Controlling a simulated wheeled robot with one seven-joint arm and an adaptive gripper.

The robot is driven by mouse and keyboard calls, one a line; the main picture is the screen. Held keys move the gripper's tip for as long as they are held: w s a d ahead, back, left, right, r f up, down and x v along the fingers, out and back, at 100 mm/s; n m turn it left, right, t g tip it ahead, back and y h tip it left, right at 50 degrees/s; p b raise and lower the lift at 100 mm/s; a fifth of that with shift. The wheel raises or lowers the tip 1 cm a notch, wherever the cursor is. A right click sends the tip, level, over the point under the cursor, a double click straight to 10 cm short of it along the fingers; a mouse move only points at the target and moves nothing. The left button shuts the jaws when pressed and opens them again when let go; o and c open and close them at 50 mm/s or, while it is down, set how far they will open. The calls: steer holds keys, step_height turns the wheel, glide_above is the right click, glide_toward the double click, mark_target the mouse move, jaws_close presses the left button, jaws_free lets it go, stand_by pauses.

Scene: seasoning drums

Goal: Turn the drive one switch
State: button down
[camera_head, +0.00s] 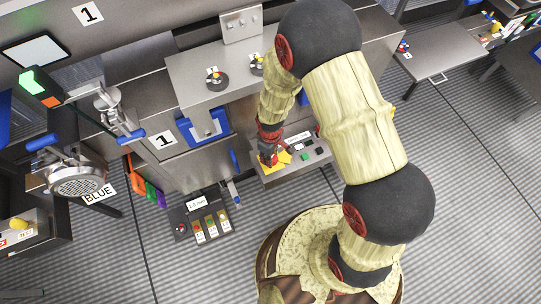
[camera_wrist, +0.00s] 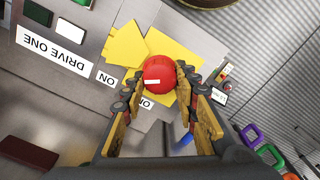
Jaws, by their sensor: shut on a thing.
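The drive one switch is a red round knob (camera_wrist: 158,71) with a short white mark, set on a yellow plate (camera_wrist: 184,52) in the wrist view. The white DRIVE ONE label (camera_wrist: 54,51) lies to its left. An ON label (camera_wrist: 106,78) sits beside the knob, and a second label is partly covered by a finger. My gripper (camera_wrist: 160,84) has one finger on each side of the knob and is shut on it. In the head view my gripper (camera_head: 268,153) is down at the panel's yellow plate (camera_head: 281,163), and the knob is mostly hidden there.
Dark green (camera_wrist: 38,12) and white (camera_wrist: 69,35) buttons and a dark red block (camera_wrist: 28,152) share the panel. A steel cabinet (camera_head: 187,165) with blue handles stands left of my arm. A box of labelled switches (camera_head: 200,214) sits lower left. Striped floor is open at right.

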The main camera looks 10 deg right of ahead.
steer(key=n+p, duration=0.2)
steer(key=n, duration=0.3)
steer(key=shift+s+r+n, duration=0.1)
steer(key=shift+s+n, duration=0.05)
steer(key=shift+n, duration=0.15)
steer(key=n+p, duration=0.1)
steer(key=n, duration=0.4)
steer(key=shift+s+n, duration=0.1)
steer(key=shift+n, duration=0.2)
stand_by(0.3)
steer(key=c, duration=1.5)
jaws_free()
steer(key=shift+o, duration=0.6)
step_height(320, 180, up, 12)
